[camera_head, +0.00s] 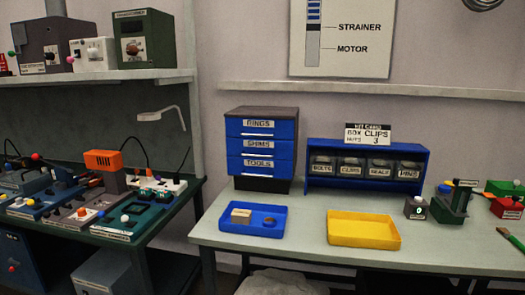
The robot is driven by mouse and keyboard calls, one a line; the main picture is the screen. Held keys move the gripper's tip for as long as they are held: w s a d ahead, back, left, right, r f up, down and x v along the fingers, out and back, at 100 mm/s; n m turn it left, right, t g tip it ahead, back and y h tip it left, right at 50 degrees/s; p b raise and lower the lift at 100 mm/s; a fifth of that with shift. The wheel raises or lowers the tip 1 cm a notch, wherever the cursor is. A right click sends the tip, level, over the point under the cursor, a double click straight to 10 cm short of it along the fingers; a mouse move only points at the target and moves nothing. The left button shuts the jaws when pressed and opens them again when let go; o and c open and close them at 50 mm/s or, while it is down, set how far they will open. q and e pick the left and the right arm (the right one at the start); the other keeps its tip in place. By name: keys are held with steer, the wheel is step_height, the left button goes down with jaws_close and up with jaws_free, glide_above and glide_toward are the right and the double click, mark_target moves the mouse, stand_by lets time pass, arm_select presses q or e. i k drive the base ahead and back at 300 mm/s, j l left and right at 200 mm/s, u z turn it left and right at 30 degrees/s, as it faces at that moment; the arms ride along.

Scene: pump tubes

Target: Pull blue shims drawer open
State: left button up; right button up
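A small cabinet (283,185) with a dark grey top stands at the back left of the light workbench. It has three blue drawers, labelled RINGS (258,123), SHIMS (258,144) and TOOLS (258,163) from top to bottom, each with a pale handle strip. The SHIMS drawer is the middle one, and all three fronts look flush and closed. Neither of my grippers shows in the head view.
A blue tray (225,222) holding a tan block and a small dark item lies in front of the cabinet. A yellow tray (362,243) and a blue bin rack (421,157) stand to the right. The bench front between the trays is clear.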

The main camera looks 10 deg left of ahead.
mark_target(256, 148)
steer(key=i+j+z, duration=0.3)
steer(key=i+j, duration=0.45)
steer(key=i, duration=0.15)
